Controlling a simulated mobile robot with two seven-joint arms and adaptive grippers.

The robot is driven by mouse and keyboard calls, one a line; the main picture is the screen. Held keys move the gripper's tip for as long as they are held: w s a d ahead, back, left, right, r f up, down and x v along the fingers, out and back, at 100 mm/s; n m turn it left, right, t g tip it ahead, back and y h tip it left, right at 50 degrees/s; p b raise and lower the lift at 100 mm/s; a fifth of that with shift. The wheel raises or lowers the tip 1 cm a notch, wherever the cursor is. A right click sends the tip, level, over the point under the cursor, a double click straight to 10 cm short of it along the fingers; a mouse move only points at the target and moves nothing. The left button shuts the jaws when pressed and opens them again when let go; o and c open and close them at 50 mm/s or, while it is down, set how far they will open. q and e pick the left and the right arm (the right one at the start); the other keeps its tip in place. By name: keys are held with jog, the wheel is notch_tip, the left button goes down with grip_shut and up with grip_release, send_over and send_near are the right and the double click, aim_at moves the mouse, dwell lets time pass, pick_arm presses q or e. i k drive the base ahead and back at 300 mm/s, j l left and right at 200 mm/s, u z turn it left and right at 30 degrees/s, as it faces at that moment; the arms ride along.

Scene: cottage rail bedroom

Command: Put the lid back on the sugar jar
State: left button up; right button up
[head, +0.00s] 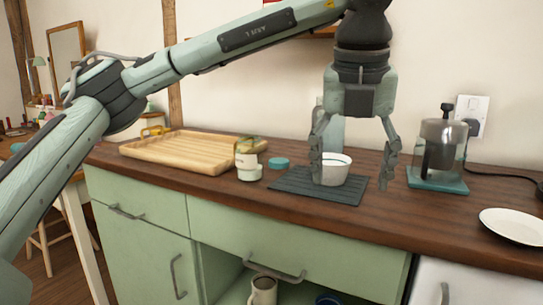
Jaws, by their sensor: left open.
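A small clear jar (248,162) with white contents and a pale label stands on the wooden counter, left of the dark slatted mat. It looks like the sugar jar. A flat teal disc (279,163), which looks like its lid, lies on the counter just right of the jar. My left gripper (351,177) is open and points down over the mat, to the right of the jar and disc. Its fingers are on either side of a white cup (336,172); I cannot tell whether they touch it. My right gripper is not in view.
The dark mat (290,187) lies under the white cup. A wooden tray (180,152) is at the left, a glass press on a teal base (440,180) at the right, and a white plate (513,225) farther right. A pale bottle stands behind the gripper.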

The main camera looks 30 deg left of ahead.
aim_at(249, 148)
jog(key=i+j, duration=0.25)
jog(key=j, duration=0.15)
jog(key=i+j, duration=0.25)
jog(key=j, duration=0.15)
jog(key=i+j, duration=0.25)
jog(key=j, duration=0.1)
